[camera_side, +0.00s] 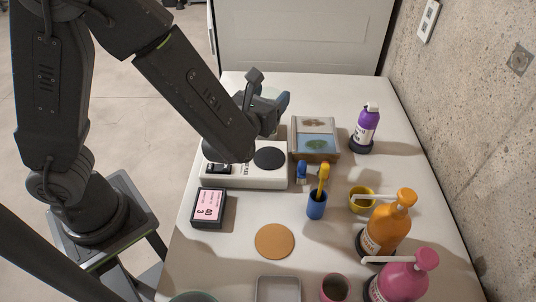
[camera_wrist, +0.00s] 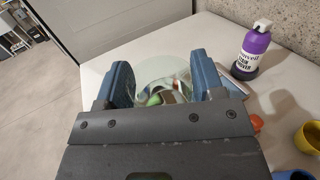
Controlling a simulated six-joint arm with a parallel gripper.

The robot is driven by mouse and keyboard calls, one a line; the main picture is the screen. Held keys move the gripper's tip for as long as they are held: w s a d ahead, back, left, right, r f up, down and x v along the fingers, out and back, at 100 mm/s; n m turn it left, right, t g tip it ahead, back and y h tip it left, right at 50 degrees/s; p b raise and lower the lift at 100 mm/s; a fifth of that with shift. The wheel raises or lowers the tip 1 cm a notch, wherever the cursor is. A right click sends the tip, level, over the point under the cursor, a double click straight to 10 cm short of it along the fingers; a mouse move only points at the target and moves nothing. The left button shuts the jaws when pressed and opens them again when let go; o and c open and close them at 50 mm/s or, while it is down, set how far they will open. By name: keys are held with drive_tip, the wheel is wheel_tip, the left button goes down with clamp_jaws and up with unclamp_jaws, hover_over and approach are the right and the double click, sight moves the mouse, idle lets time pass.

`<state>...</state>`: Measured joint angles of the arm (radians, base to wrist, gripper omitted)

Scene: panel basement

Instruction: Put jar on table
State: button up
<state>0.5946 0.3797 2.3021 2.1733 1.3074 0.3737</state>
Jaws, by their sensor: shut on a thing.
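The jar (camera_wrist: 163,70) is round and see-through, with green, white and red bits inside. In the wrist view it sits between the two blue fingers of my gripper (camera_wrist: 164,82), which is shut on it. In the side view my gripper (camera_side: 279,104) is over the far left part of the white table (camera_side: 340,90), and my arm hides most of the jar. I cannot tell whether the jar's base touches the table.
A white device (camera_side: 240,175) with a black disc is just in front of my gripper. A wooden-framed box (camera_side: 316,158) and purple bottle (camera_side: 366,128) stand to its right. A blue cup (camera_side: 316,206), orange bottle (camera_side: 385,230) and cork disc (camera_side: 274,241) are nearer. The table's far end is clear.

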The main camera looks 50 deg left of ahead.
drive_tip(key=shift+s+d+r, duration=0.2)
drive_tip(key=shift+s+d, duration=0.5)
drive_tip(key=shift+d, duration=0.35)
drive_tip(key=shift+f, duration=4.85)
drive_tip(key=shift+f, duration=0.2)
drive_tip(key=o, duration=1)
drive_tip(key=shift+o, duration=0.2)
